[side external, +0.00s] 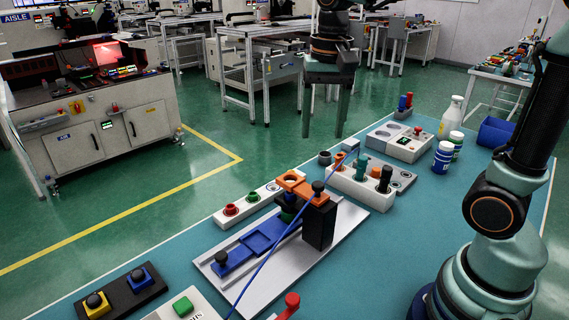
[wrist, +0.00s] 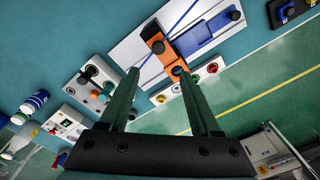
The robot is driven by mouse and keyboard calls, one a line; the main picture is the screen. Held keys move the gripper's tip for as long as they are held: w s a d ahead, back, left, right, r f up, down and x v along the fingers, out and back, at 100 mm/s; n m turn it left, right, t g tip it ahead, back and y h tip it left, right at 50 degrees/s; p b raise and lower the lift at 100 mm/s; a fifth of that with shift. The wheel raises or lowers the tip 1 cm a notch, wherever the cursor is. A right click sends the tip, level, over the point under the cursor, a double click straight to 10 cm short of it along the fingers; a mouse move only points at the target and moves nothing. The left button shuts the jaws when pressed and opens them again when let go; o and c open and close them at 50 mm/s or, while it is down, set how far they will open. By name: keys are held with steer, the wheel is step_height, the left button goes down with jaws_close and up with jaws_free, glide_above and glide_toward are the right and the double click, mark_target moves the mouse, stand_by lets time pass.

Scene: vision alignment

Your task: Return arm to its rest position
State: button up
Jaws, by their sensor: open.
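My gripper (wrist: 157,72) shows in the wrist view with its two green fingers apart and nothing between them. It hangs above the work table, and its fingertips appear over the area beside the orange fixture part (wrist: 160,46). I see no contact, but the height is hard to judge. In that view the orange part (side external: 302,188) stands by a black block on a light plate (side external: 272,283) with a blue piece (side external: 258,243). A thin blue line crosses over the plate.
A white strip with coloured rings (side external: 245,206) lies behind the plate. A white block with pegs (side external: 362,188), a grey box (side external: 398,142), bottles (side external: 443,157) and a blue bin (side external: 496,132) stand farther back. Button boxes (side external: 127,292) sit at the front. Bare teal tabletop (side external: 400,240) lies right of the plate.

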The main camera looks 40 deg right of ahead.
steer(key=s+f+n+t, duration=0.3)
steer(key=s+n+t, duration=0.2)
steer(key=n, duration=0.3)
steer(key=shift+s, duration=0.2)
steer(key=shift+r, duration=0.1)
stand_by(1.1)
